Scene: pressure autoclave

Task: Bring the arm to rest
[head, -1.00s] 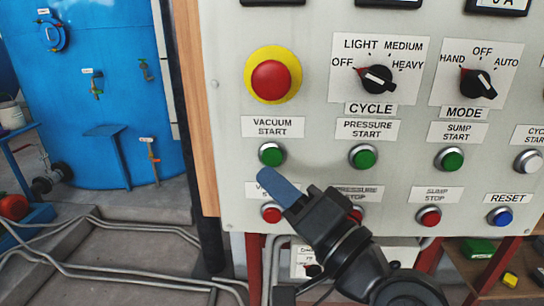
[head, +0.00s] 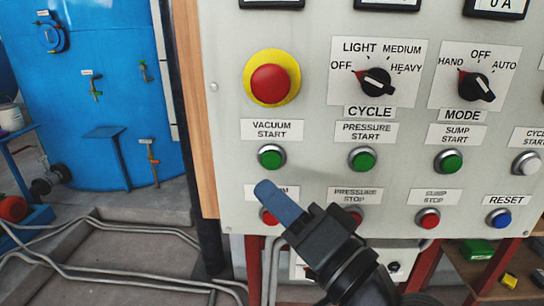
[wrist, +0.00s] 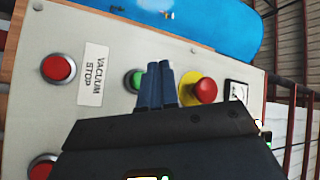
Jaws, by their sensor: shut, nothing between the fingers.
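My gripper (head: 268,191) is in front of the lower part of the grey control panel (head: 226,120), its blue fingers pointing up and left. The fingers are together and empty. In the head view they partly cover the vacuum stop label and lie just above the red vacuum stop button (head: 269,217). The green vacuum start button (head: 271,157) is above the fingertips. In the wrist view the fingers (wrist: 160,70) show side by side, with the green button (wrist: 134,80) partly behind them. I cannot tell the exact gap to the panel.
The panel carries a large red emergency button (head: 271,84), a cycle knob (head: 376,82), a mode knob (head: 476,86) and several push buttons. A blue tank (head: 110,60) stands at left behind grey pipes (head: 130,268). A wooden shelf (head: 515,262) is at lower right.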

